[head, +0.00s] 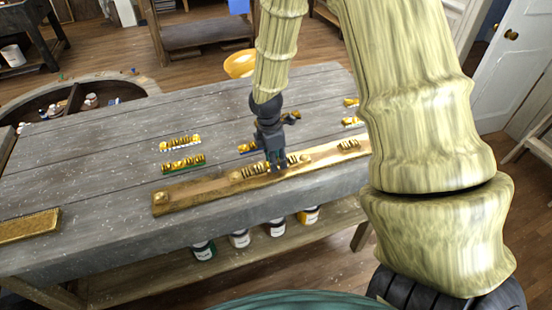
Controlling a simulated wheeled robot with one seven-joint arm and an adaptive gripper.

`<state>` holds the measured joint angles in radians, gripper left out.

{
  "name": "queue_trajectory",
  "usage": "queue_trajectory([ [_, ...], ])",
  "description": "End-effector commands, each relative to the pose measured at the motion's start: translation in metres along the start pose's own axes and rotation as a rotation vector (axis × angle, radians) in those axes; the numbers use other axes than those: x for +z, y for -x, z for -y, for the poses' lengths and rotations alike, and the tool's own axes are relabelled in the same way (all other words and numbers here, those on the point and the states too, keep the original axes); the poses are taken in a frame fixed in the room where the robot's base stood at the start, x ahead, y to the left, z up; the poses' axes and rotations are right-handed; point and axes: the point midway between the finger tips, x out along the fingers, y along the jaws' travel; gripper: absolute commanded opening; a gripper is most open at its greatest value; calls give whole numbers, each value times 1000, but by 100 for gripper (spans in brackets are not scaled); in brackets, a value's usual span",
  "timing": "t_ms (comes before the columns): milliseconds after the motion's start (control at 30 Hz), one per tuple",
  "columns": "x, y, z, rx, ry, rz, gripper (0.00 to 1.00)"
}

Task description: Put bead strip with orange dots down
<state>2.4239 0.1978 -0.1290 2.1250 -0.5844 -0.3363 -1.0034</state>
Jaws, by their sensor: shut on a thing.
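My gripper (277,164) is dark grey and points down over the long gilt wooden board (203,188) at the table's front edge. It is shut on a small gold bead strip (255,170), which shows at the fingers, low over or on the board; I cannot tell whether it touches. The fingers hide part of it, and no orange dots can be made out at this size. Another gold bead piece (348,144) sits on the board farther right.
Bead strips with a white edge (180,143) and a green edge (183,162) lie left of my gripper on the grey table (90,180). Others lie behind the board. A gold bowl (240,64) is at the back. A gilt piece (28,226) lies far left.

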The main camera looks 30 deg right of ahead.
Motion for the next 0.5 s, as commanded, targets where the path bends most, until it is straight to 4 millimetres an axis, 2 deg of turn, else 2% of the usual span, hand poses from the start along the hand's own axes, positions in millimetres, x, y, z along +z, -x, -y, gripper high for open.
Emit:
queue_trajectory([
  [133,0,-7,0,-1,0,1,6],
  [500,-1,-10,0,1,0,0,6],
])
